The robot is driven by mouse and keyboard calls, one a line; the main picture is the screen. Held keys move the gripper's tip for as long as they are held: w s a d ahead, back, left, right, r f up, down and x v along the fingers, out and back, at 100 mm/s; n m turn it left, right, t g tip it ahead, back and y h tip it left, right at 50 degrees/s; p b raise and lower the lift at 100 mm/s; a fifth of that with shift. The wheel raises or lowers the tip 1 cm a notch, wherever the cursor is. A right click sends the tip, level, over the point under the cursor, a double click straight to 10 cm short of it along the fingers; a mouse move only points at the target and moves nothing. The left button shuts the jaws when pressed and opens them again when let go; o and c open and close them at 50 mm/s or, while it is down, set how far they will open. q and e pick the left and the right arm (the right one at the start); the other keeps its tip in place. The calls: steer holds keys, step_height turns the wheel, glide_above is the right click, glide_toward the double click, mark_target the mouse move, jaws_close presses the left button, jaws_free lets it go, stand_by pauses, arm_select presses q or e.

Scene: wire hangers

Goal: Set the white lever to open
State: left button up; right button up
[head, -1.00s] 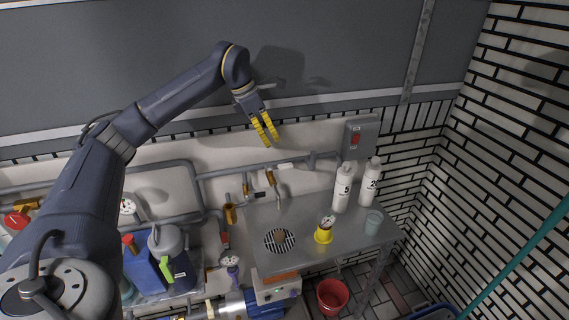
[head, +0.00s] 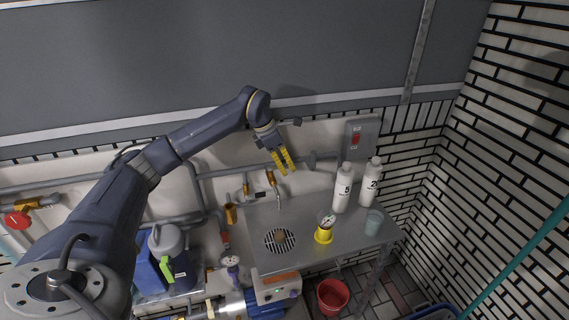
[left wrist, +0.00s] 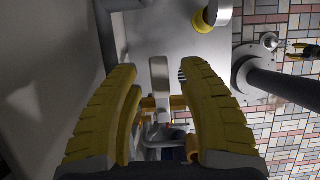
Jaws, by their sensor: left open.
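The white lever shows in the left wrist view as a pale flat bar (left wrist: 159,76) between my open yellow fingers, with room on both sides. In the head view my left gripper (head: 285,170) hangs over the wall pipe above the tap and covers most or all of the lever. The fingers are spread and hold nothing. The left wrist view shows the gripper (left wrist: 158,67) pointing down along the wall. I cannot tell how far the lever is below the fingertips. My right gripper is not in view.
A steel counter (head: 310,222) stands below, with two white bottles (head: 343,188), a yellow-based gauge (head: 324,234) and a glass (head: 373,223). A grey switch box (head: 361,138) is on the wall at right. A brass-fitted tap (head: 275,188) is just under the gripper.

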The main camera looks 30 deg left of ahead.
arm_select(q)
steer(key=shift+c, duration=0.3)
jaws_close()
stand_by(0.3)
